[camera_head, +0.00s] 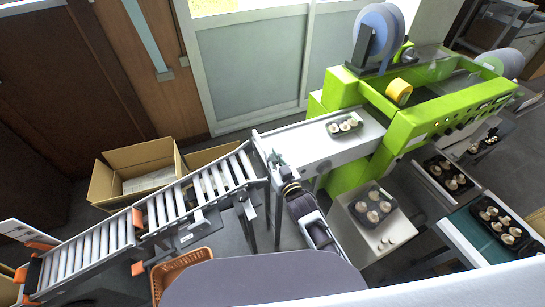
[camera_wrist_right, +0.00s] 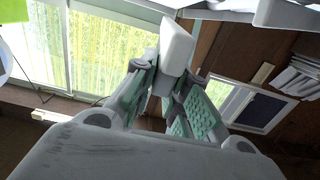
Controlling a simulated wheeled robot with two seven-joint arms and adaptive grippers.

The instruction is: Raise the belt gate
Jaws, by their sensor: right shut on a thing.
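The belt gate (camera_head: 258,145) shows as a thin grey strip at the left end of the white belt, beside the top of the roller conveyor. My right gripper (camera_head: 275,160) is at this end of the belt, close against the gate. In the right wrist view, my right gripper (camera_wrist_right: 167,85) is shut on a pale upright piece (camera_wrist_right: 178,45), which looks like part of the gate. My gripper hides some of the gate, so its exact height is hard to tell. My left gripper is not in view.
A mushroom tray (camera_head: 344,125) lies on the white belt (camera_head: 310,143) by the green machine (camera_head: 420,120). The roller conveyor (camera_head: 165,208) slopes down left. Cardboard boxes (camera_head: 104,185) stand behind it, and an orange crate (camera_head: 163,272) in front. Another mushroom tray (camera_head: 373,208) sits on a grey stand.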

